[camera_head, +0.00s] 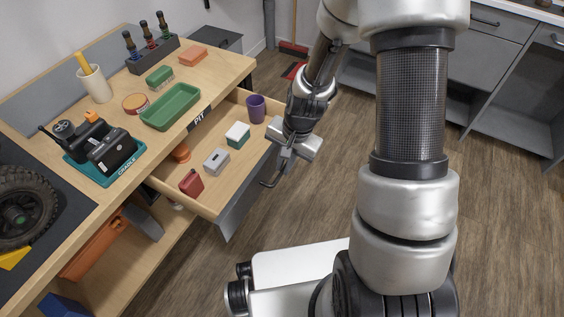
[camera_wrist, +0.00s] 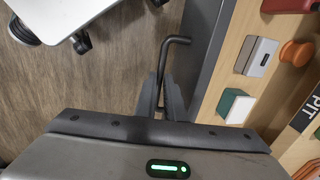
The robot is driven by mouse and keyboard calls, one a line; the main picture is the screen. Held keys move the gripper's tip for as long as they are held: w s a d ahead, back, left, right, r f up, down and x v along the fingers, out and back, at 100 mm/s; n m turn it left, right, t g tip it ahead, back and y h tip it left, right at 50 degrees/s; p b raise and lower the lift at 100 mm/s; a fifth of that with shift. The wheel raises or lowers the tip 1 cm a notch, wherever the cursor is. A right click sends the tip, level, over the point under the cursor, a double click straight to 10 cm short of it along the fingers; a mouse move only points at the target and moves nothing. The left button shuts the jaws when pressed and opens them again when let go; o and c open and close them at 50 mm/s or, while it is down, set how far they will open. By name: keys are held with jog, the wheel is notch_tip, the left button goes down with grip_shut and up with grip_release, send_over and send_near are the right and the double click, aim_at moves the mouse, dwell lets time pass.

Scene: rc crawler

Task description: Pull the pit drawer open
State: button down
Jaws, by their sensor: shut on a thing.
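The pit drawer (camera_head: 222,189) stands well out from under the workbench, below a black PIT label (camera_head: 199,119). Its grey front and black bar handle (camera_head: 270,182) face the floor side. My gripper (camera_head: 284,163) is at the handle and shut on it. In the wrist view the handle (camera_wrist: 176,41) runs down between the fingers of my gripper (camera_wrist: 160,95), beside the drawer's grey front (camera_wrist: 205,45). The drawer holds a purple cup (camera_head: 256,108), a white and green block (camera_head: 237,135), a grey block (camera_head: 216,161), a red item (camera_head: 191,183) and an orange knob-like piece (camera_head: 181,153).
On the bench top stand a green tray (camera_head: 170,107), a teal cradle (camera_head: 104,158) with black parts, a cup with a yellow tool (camera_head: 95,84) and a wheel (camera_head: 22,205). An orange bin (camera_head: 95,248) sits below. The wooden floor (camera_head: 500,220) to the right is open.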

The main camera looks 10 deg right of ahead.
dwell(0.3)
jog(key=c, duration=1.8)
grip_release()
jog(key=shift+c, duration=0.2)
notch_tip(320, 180, up, 17)
jog(key=s+d+p, duration=0.2)
jog(key=p, duration=0.3)
jog(key=shift+d, duration=0.3)
